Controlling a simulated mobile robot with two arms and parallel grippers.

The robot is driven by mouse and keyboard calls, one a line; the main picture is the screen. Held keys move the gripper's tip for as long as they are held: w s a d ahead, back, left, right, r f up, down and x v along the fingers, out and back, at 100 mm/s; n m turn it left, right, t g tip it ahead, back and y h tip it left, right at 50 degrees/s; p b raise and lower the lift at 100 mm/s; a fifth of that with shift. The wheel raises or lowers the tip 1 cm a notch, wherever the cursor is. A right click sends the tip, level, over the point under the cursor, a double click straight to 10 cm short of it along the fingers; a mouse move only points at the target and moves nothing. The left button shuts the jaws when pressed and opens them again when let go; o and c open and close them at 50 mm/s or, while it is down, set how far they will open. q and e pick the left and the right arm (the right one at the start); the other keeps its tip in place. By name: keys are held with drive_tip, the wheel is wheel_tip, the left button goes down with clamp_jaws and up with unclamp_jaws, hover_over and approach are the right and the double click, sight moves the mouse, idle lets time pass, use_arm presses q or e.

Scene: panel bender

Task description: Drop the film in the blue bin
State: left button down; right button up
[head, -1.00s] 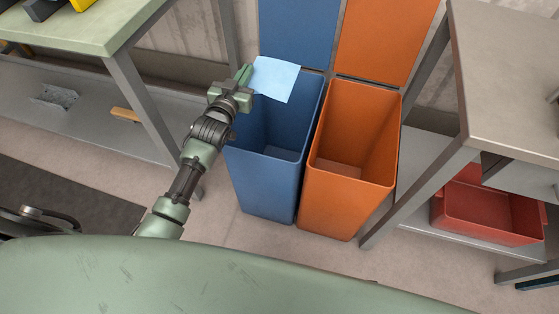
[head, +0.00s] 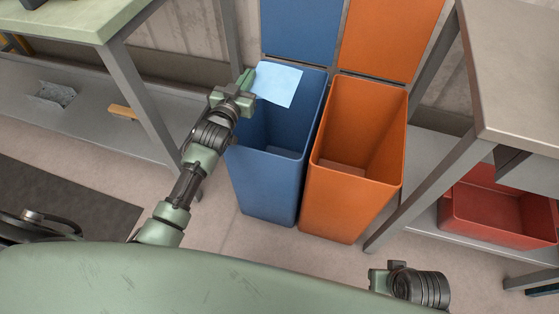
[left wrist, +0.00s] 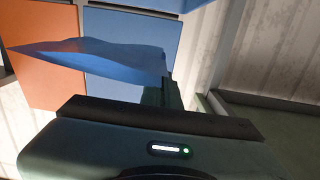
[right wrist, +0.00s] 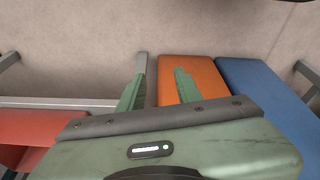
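The film (head: 277,83) is a light blue sheet. My left gripper (head: 247,78) is shut on its left edge and holds it over the back left part of the open blue bin (head: 264,188). In the left wrist view the film (left wrist: 100,58) stretches out flat from the fingers, with the blue lid behind it. The blue bin's inside looks empty where I see it. My right gripper (right wrist: 160,88) is open and empty, its two fingers apart. In the head view only part of the right wrist shows, at the bottom right.
An open orange bin (head: 350,200) stands against the blue bin's right side. Both lids are raised behind. A table with a green top (head: 70,25) is at the left. A grey bench (head: 515,70) with a red crate (head: 495,220) on its lower shelf is at the right.

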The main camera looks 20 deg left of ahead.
use_arm(q)
drive_tip(key=shift+f+b, duration=0.55)
drive_tip(key=shift+f, duration=0.1)
use_arm(e)
drive_tip(key=shift+w+v, duration=0.2)
drive_tip(key=shift+v, duration=1.1)
drive_tip(key=shift+w+v, duration=0.15)
drive_tip(key=shift+v, duration=1.15)
drive_tip(key=shift+r, duration=0.1)
